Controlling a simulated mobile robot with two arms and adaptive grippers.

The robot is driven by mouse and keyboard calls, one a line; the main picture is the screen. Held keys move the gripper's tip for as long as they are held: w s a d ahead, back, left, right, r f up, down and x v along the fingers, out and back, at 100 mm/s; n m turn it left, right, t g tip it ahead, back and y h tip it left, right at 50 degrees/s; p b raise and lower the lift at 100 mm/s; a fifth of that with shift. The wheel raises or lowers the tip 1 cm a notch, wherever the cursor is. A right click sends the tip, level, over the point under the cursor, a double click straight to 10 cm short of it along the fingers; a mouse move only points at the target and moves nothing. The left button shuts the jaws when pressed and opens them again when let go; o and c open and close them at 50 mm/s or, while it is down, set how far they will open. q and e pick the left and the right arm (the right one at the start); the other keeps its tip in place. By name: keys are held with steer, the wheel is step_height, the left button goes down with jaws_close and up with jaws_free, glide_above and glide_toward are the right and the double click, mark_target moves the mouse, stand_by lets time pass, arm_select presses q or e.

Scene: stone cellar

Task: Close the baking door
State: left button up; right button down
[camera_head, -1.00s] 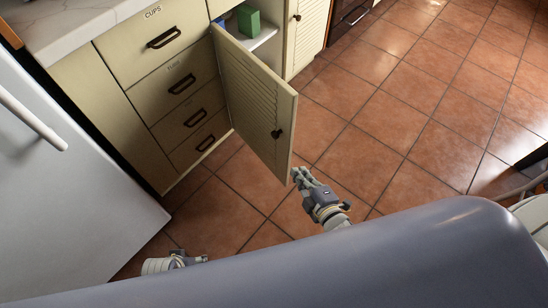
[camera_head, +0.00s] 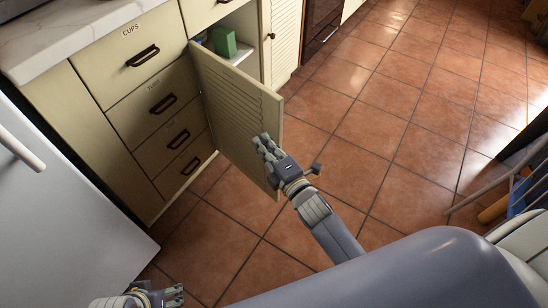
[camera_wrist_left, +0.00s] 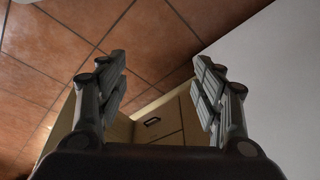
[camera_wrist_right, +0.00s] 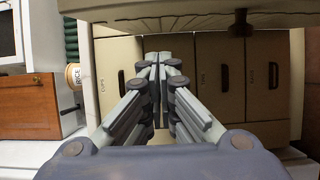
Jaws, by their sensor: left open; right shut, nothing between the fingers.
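The cream louvered cabinet door (camera_head: 232,105) stands swung open from the lower cabinet, in the middle left of the head view. Its dark knob is hidden behind my right gripper there. In the right wrist view the door's underside and louvers (camera_wrist_right: 180,12) cross the top, with a knob (camera_wrist_right: 242,24). My right gripper (camera_head: 264,144) is shut and empty, its fingers overlapping the door near its free edge; I cannot tell whether they touch. My left gripper (camera_head: 176,294) is open and empty, low at the bottom left, apart from the door.
Drawers (camera_head: 165,105) with dark handles, one labelled CUPS, stand left of the door. A white appliance (camera_head: 60,200) fills the left. The open cabinet holds a green box (camera_head: 224,42). A chair-like frame (camera_head: 490,190) is at the right. The tiled floor (camera_head: 400,130) between is clear.

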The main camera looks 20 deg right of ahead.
mark_target(275, 136)
steer(key=shift+w+d, duration=0.25)
steer(key=shift+d, duration=0.35)
steer(key=shift+w+d, duration=0.3)
steer(key=shift+d, duration=0.3)
steer(key=shift+w+d, duration=0.25)
steer(key=shift+d, duration=0.35)
steer(key=shift+d, duration=0.15)
